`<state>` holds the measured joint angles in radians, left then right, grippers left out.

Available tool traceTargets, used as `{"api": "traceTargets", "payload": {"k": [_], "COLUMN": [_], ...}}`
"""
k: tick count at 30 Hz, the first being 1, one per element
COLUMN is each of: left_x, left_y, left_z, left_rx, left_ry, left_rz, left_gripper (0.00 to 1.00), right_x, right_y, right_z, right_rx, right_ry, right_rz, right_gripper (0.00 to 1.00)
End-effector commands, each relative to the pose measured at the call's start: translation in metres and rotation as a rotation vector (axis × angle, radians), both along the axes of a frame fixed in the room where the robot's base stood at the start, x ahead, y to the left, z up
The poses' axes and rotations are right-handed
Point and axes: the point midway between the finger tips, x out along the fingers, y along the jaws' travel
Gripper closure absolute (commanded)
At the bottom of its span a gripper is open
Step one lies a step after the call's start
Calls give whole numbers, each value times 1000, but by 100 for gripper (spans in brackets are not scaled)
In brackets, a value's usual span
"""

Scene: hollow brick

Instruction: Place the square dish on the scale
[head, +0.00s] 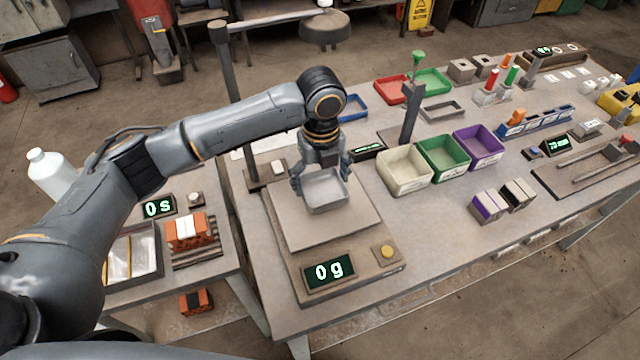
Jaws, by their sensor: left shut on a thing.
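A yellow button (387,251) is beside the display. The dish looks level, but I cannot tell whether it touches the plate. My right gripper is not in view.
A post (232,110) stands behind the scale on the left. Cream (404,172), green (443,160) and purple (478,148) bins stand to the right. A display (159,207) reading 0 s and orange bricks (187,231) are on the left table. The table's front right is mostly clear.

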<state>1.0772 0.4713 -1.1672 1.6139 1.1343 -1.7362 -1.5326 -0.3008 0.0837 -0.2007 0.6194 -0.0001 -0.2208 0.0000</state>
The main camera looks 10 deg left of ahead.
Motion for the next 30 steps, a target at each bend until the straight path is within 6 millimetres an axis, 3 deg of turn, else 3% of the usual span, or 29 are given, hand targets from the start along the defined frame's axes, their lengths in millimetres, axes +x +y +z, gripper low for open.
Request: {"api": "traceTargets", "payload": {"k": [6, 12, 24, 25, 27, 30], "left_x": [11, 10, 10, 10, 10, 10], "left_y": [5, 4, 4, 4, 4, 4], "left_z": [-15, -40, -48, -47, -47, -47], "left_rx": [1, 0, 0, 0, 0, 0], "left_ry": [3, 1, 0, 0, 0, 0], "left_rz": [0, -1, -2, -2, -2, -1], "left_gripper": [47, 47, 47, 12, 0, 0], "right_x": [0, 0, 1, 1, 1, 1], "right_y": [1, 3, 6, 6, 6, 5], "right_z": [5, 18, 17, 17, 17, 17], "right_rx": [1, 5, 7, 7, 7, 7], "right_ry": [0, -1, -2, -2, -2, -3], "right_rz": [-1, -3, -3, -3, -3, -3], "right_gripper": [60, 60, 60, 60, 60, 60]}}
